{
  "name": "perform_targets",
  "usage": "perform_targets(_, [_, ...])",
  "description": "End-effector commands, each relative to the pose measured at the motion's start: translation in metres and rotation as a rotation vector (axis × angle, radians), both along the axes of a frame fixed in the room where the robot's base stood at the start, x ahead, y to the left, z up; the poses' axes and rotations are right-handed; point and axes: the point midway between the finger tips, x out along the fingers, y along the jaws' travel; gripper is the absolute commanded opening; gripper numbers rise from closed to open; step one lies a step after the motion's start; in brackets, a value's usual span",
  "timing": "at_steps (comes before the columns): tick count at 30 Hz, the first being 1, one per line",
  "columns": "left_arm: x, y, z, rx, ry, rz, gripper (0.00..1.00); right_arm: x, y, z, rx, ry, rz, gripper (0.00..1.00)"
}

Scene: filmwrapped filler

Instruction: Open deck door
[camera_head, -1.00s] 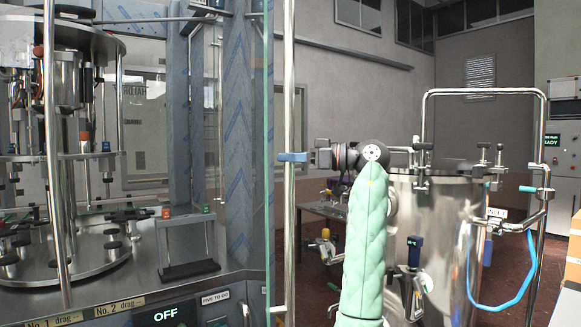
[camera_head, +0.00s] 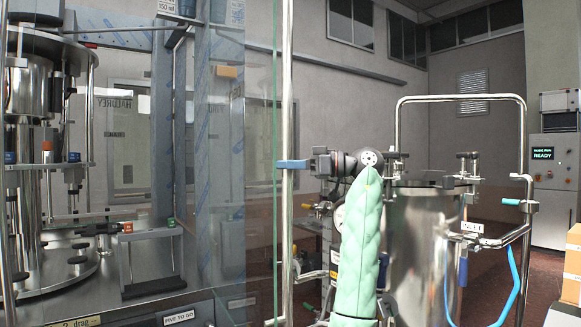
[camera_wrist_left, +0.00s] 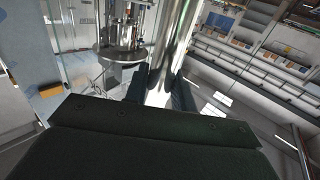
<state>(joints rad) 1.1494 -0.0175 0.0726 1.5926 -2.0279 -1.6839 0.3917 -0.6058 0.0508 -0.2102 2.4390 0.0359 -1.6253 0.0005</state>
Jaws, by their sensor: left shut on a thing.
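The deck door is a clear glass pane (camera_head: 260,200) with a greenish edge, in the middle of the head view. A tall vertical steel bar handle (camera_head: 287,90) stands along that edge. My left gripper (camera_head: 292,164) is shut on this handle at mid-height, its blue-grey fingers across the bar. My green-sleeved left arm rises to it from below. In the left wrist view the shiny handle (camera_wrist_left: 172,45) runs between the dark fingers of the left gripper (camera_wrist_left: 160,92). My right gripper is not in view.
Left, behind the glass, is the filler machine with a steel column (camera_head: 28,150) and round plate. A steel tank (camera_head: 422,245) with a pipe frame and blue hose stands close to the right of my arm. Cardboard boxes (camera_head: 572,262) are at the right edge.

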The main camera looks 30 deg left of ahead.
Motion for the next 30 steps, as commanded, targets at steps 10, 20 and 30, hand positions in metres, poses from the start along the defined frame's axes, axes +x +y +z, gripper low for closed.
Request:
perform_targets(10, [0.000,0.001,-0.002,-0.004,0.000,0.002,0.31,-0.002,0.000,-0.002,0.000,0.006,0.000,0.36])
perform_targets(20, [0.000,0.000,-0.001,-0.002,0.000,0.001,0.45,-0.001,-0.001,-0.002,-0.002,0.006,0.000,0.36])
perform_targets(30, [0.018,-0.031,-0.003,-0.003,0.001,-0.001,0.45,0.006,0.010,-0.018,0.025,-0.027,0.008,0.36])
